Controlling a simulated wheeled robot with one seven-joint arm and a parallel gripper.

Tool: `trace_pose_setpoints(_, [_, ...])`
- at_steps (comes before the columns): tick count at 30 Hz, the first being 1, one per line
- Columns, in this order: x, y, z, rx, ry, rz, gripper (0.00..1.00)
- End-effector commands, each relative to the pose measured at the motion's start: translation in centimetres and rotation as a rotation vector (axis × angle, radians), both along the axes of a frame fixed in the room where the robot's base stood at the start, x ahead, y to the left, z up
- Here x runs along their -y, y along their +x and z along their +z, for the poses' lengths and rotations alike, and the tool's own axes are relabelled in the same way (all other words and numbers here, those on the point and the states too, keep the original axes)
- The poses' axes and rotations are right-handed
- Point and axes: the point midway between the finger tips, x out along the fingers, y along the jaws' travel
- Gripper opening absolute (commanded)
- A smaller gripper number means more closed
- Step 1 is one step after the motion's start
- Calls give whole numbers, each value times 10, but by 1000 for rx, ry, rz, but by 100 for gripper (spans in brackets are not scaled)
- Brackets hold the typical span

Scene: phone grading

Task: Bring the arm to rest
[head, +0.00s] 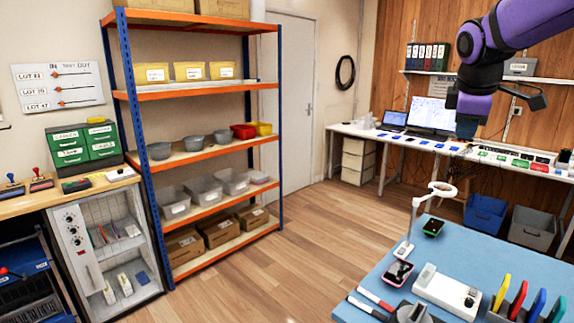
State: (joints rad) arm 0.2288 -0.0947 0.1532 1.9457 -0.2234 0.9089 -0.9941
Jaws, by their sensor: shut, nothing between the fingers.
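My arm enters at the top right, purple with black joints, and is folded high above the blue table.
The blue table (385,275) at the lower right holds phones, a ring lamp (441,190), a white device (447,291) and coloured tools in a rack. An orange shelf unit (195,93) stands left. A white desk (400,139) runs behind. The wooden floor (290,245) between is clear.

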Motion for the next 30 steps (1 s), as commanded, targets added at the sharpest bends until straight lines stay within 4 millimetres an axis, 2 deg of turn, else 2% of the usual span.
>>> trace_pose_setpoints(1, [-7,-19,3,20,25,-46,0])
trace_pose_setpoints(8, [-30,-95,0,93,168,-282,0])
trace_pose_setpoints(18, [-53,-202,-28,171,413,-629,0])
trace_pose_setpoints(24, [-61,-249,-52,188,546,-798,0])
trace_pose_setpoints(30, [-65,-269,-65,189,610,-883,0])
